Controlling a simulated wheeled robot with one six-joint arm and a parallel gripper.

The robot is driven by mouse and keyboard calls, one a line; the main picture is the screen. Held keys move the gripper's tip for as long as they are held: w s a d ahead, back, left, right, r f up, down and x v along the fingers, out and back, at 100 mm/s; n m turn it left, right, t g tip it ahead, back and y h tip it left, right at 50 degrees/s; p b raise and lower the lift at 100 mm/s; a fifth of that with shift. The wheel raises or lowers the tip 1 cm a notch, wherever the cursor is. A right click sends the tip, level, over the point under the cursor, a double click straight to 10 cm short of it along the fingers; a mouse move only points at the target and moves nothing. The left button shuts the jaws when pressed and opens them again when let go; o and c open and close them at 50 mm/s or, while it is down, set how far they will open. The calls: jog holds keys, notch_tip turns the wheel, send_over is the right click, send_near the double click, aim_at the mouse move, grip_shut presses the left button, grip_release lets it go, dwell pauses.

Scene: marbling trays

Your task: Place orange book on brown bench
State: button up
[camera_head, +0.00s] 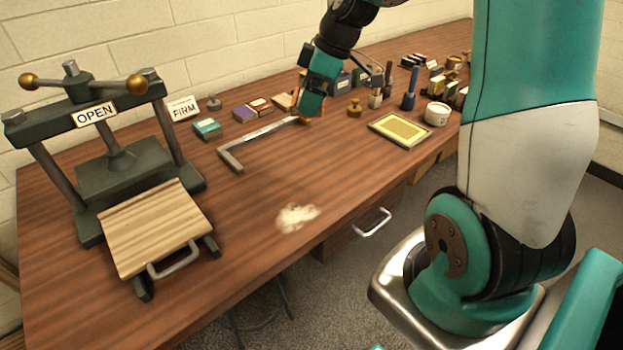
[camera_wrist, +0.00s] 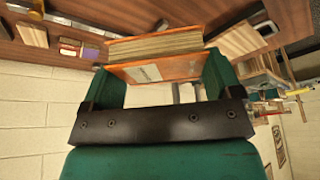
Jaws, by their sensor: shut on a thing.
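The orange book (camera_wrist: 155,68) shows in the wrist view with orange covers, pale page edges and a pale label. It sits between the two green fingers of my gripper (camera_wrist: 160,80), which is shut on it. In the head view my gripper (camera_head: 312,98) is over the back part of the brown bench (camera_head: 250,200), and the book is mostly hidden behind it. I cannot tell whether the book touches the bench top.
A dark press (camera_head: 120,175) with an OPEN sign and a wooden board stands at the left. A metal L-shaped bar (camera_head: 255,134) lies near my gripper. Small boxes and a framed yellow tray (camera_head: 400,130) are at the back right. The front middle is clear except a pale patch (camera_head: 297,217).

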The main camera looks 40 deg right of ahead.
aim_at(306, 178)
notch_tip(306, 178, down, 19)
jog(key=shift+f+p, duration=0.1)
jog(key=shift+p, duration=0.4)
jog(key=shift+f, duration=0.15)
jog(key=o, duration=0.8)
jog(key=shift+c, duration=0.2)
